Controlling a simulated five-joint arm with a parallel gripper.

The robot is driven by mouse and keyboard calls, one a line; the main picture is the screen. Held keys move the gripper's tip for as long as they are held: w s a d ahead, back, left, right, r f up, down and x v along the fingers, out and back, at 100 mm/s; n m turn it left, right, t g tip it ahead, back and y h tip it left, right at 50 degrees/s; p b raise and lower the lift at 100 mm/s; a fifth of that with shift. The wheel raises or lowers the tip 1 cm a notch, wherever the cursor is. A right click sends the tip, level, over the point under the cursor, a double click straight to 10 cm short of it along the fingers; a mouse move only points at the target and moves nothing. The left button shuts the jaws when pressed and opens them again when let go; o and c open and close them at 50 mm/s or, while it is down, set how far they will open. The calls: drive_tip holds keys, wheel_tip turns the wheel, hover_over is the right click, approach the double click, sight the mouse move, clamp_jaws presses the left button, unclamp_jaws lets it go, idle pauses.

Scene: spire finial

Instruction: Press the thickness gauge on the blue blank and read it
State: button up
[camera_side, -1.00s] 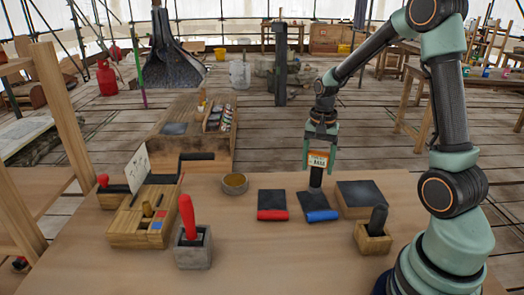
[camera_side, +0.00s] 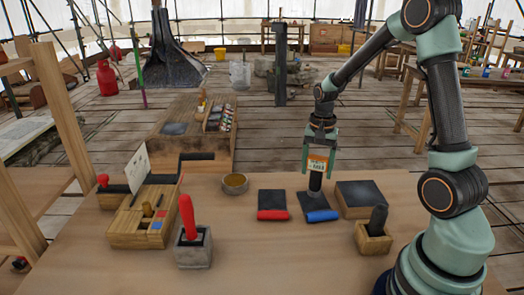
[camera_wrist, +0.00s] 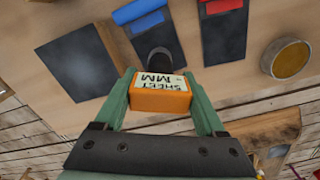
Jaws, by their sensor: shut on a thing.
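My gripper (camera_side: 318,168) is shut on the thickness gauge (camera_side: 318,162), an orange block with a white display face and a dark foot below. The gauge is upright over the blue blank (camera_side: 322,216), a dark plate with a blue end, and its foot seems to touch the plate's far part. In the wrist view the gauge (camera_wrist: 160,93) sits between my fingers, with its dark foot over the dark plate of the blue blank (camera_wrist: 145,20). The wrist view shows lettering "SHEET MM". The display in the side view is too small to read surely.
A red-ended blank (camera_side: 272,215) lies to the left, a dark-topped wooden block (camera_side: 358,207) to the right. A wooden holder with a black handle (camera_side: 375,238), a red-handled tool in a grey block (camera_side: 190,240) and a round dish (camera_side: 235,183) stand nearby.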

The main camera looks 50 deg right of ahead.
drive_tip(key=shift+f, duration=0.6)
drive_tip(key=shift+f, duration=0.35)
drive_tip(key=shift+f, duration=0.25)
idle(0.9)
drive_tip(key=shift+r, duration=2.6)
